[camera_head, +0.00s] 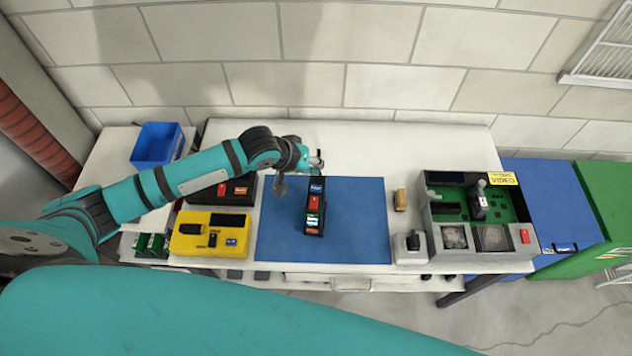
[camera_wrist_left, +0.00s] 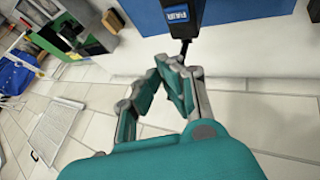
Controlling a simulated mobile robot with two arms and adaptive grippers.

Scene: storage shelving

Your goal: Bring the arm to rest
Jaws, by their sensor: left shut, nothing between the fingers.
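My left arm (camera_head: 190,177) reaches in from the left over the white table (camera_head: 420,140). My left gripper (camera_head: 317,160) is above the back of the blue mat (camera_head: 350,220), close behind a small black device (camera_head: 314,215) with a red part and a lit screen, which stands on the mat. In the left wrist view my gripper (camera_wrist_left: 178,85) is shut with nothing in it. The device (camera_wrist_left: 180,15) shows just past the fingertips there; I cannot tell whether they touch. My right gripper is in neither view.
A yellow device (camera_head: 210,234) and a black case (camera_head: 222,190) lie left of the mat. A blue bin (camera_head: 157,145) stands at back left. A grey station with a green board (camera_head: 475,215) is at right, with a small tan block (camera_head: 401,200) beside it. A tiled wall stands behind.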

